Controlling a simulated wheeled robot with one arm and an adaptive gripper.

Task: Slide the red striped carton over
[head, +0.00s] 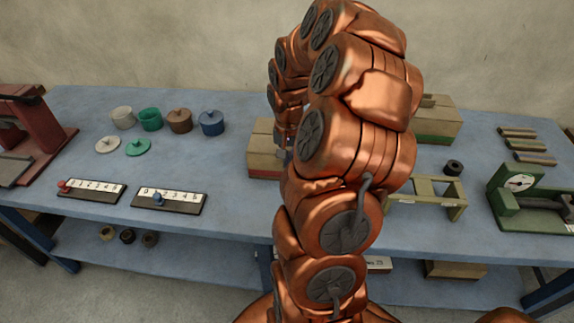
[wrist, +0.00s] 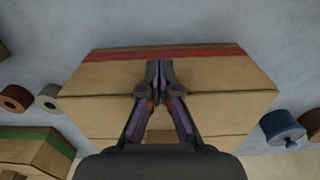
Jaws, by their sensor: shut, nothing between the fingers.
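The red striped carton (head: 262,150) is a tan box standing on the blue bench in the head view. My arm hides its right part. In the wrist view the carton (wrist: 220,75) fills the middle, with the red stripe along its upper edge in the picture. My gripper (wrist: 161,66) is shut and empty, its fingers together in front of the carton's middle. I cannot tell whether the fingertips touch it. In the head view my arm hides most of the gripper.
A green striped carton (head: 437,120) stands to the right. A blue lidded pot (head: 211,122) and other pots stand left, with two numbered slider boards (head: 169,200) in front. A tan frame (head: 428,196) and green gauge device (head: 532,195) are right. Bench between pots and carton is clear.

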